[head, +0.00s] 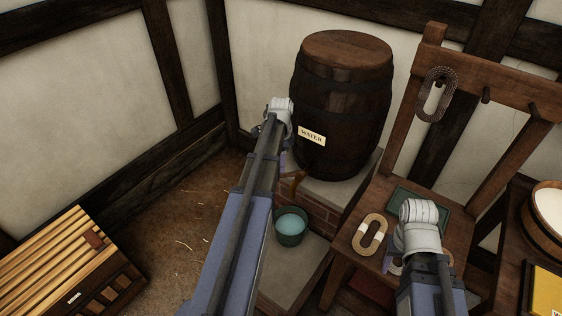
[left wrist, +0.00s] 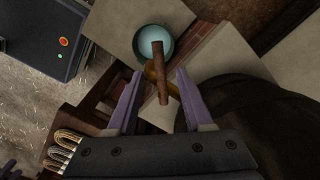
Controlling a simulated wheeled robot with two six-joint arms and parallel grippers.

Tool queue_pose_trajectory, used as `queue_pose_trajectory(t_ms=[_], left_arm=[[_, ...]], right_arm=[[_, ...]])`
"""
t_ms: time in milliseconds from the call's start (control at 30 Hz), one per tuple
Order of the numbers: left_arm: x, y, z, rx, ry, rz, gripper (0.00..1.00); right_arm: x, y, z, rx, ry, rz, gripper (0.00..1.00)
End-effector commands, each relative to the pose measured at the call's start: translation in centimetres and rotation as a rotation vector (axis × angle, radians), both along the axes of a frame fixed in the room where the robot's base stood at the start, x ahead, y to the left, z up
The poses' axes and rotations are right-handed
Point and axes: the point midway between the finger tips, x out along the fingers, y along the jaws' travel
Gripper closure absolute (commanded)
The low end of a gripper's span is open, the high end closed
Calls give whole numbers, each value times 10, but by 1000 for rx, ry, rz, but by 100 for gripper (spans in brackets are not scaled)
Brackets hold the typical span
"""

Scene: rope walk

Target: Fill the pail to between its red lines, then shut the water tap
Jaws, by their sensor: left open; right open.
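The dark wooden barrel (head: 340,105) bears a WATER label. Its brown tap (head: 294,182) juts out low at the front, and its wooden handle bar (left wrist: 160,75) shows in the left wrist view. The green pail (head: 290,238) stands under the tap with pale blue water in it. Its red lines cannot be made out, and no stream is clear. My left gripper (left wrist: 159,76) is open, with the handle bar between its fingers in the picture; contact cannot be told. My right gripper (head: 419,225) is over the wooden seat, its fingers hidden by its wrist.
The pail stands on a stone slab beside a brick plinth. A pale rope coil (head: 370,235) and green mat (head: 402,195) lie on the seat; a dark coil (head: 437,93) hangs above. A tub (head: 548,208) stands right. A slatted box (head: 70,262) stands left, with open floor between.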

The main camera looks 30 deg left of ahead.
Motion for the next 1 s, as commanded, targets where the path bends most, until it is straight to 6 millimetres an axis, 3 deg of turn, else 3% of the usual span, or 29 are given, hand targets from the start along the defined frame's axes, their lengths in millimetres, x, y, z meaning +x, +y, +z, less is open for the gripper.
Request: queue_pose_trajectory(t_ms=[33,200,767,867,967,1000], left_arm=[[0,0,14,0,0,0,49],[0,0,26,0,0,0,49],[0,-1,26,0,0,0,49],[-3,-18,27,2,3,12,49],[-13,-64,30,9,10,56,49],[-19,-88,31,13,14,83,49]], right_arm=[[0,0,14,0,0,0,50],[0,0,26,0,0,0,50],[0,0,26,0,0,0,50],[0,0,27,0,0,0,50],[0,0,30,0,0,0,50],[0,0,31,0,0,0,50]])
